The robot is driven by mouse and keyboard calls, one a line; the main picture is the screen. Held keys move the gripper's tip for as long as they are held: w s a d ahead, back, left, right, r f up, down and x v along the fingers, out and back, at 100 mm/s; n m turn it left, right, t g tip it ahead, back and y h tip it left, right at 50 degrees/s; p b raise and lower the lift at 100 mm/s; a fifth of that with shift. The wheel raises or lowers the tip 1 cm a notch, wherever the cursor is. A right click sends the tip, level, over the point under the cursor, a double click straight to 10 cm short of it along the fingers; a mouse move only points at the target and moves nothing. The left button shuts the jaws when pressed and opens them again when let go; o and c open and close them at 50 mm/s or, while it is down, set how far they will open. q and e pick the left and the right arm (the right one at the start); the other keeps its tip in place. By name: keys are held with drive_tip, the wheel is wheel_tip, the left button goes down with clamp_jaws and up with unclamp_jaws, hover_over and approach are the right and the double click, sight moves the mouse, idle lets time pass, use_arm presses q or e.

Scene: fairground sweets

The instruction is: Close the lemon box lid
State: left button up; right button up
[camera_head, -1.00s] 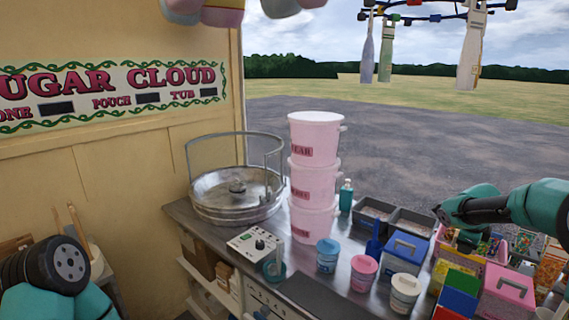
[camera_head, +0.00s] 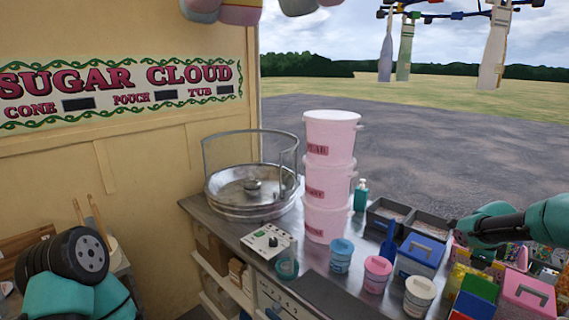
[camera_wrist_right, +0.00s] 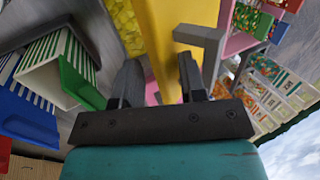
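In the right wrist view, a yellow panel (camera_wrist_right: 178,22), which looks like the lemon box's lid, stands raised with a grey handle (camera_wrist_right: 200,37) on its right face. My right gripper (camera_wrist_right: 160,82) is open, and the panel's lower part shows between its fingers; I cannot tell whether they touch it. In the head view, my right gripper (camera_head: 482,250) reaches down over the boxes at the right, its fingertips hard to make out. Yellow (camera_head: 462,274) shows just below it. My left arm shows at the lower left, its fingers out of sight.
Small tubs (camera_head: 419,294) stand in front. Stacked pink buckets (camera_head: 328,180) and a metal spinner bowl (camera_head: 250,190) stand left.

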drive_tip(key=shift+c, duration=1.4)
drive_tip(key=shift+r, duration=0.45)
drive_tip(key=c, duration=0.3)
wheel_tip(320, 180, up, 2)
drive_tip(key=shift+w+a+r+n+t, duration=0.1)
drive_tip(key=shift+r+n+t, duration=0.2)
drive_tip(key=shift+n, duration=0.5)
clamp_jaws()
drive_tip(key=w+d+r+n+g+y, duration=0.1)
drive_tip(key=w+d+r+n, duration=0.1)
drive_tip(key=r+n, duration=0.5)
drive_tip(key=w+d+r+n+g+y, duration=0.2)
drive_tip(key=d+r+n, duration=0.1)
drive_tip(key=r+n, duration=0.4)
drive_tip(key=shift+w+d+r+n, duration=0.2)
drive_tip(key=shift+n, duration=1)
